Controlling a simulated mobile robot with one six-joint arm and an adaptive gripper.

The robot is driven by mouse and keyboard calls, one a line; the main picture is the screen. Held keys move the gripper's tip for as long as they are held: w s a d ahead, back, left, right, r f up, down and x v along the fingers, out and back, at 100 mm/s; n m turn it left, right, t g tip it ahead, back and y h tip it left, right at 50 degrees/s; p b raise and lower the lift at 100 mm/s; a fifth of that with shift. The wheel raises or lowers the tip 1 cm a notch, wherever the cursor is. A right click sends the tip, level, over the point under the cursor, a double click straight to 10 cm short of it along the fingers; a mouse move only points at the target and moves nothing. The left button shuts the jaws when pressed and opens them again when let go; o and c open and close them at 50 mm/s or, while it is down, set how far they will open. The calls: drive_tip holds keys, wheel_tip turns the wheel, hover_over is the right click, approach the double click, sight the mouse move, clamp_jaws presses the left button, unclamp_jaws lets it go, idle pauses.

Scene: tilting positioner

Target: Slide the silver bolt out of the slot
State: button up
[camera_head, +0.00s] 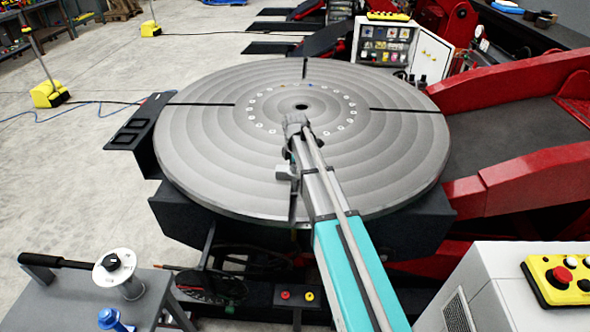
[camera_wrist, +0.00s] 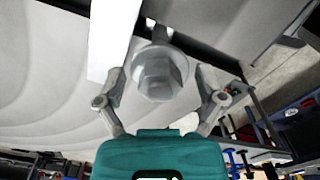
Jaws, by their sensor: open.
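The silver bolt (camera_wrist: 160,72) shows in the wrist view with its hex head and round collar facing the camera. It sits at the dark slot (camera_wrist: 205,45) in the grey round table. My gripper (camera_wrist: 160,88) is open, with one finger on each side of the bolt head. I cannot tell whether either finger touches it. In the head view, my arm reaches over the round table (camera_head: 215,160) to the front slot (camera_head: 293,208). The bolt cannot be made out clearly there, beside my arm.
A pale flat bar (camera_wrist: 108,40) lies close to the left of the bolt. The table has other dark slots (camera_head: 400,110) and a ring of small holes around its centre. Red frame arms (camera_head: 530,180) stand at right, and a grey bench (camera_head: 75,300) stands at front left.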

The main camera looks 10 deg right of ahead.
drive_tip(key=shift+f, duration=0.35)
drive_tip(key=c, duration=1.1)
drive_tip(key=shift+o, duration=0.2)
drive_tip(key=shift+r, duration=0.1)
drive_tip(key=shift+s, duration=0.2)
drive_tip(key=s+a, duration=0.2)
drive_tip(key=s, duration=0.5)
drive_tip(key=shift+s, duration=0.2)
idle(1.5)
drive_tip(key=shift+s, duration=0.1)
idle(0.5)
drive_tip(key=s+a, duration=0.2)
drive_tip(key=s, duration=0.5)
drive_tip(key=shift+s, duration=0.2)
idle(1.4)
drive_tip(key=shift+s+a, duration=0.15)
drive_tip(key=shift+s, duration=0.05)
idle(0.5)
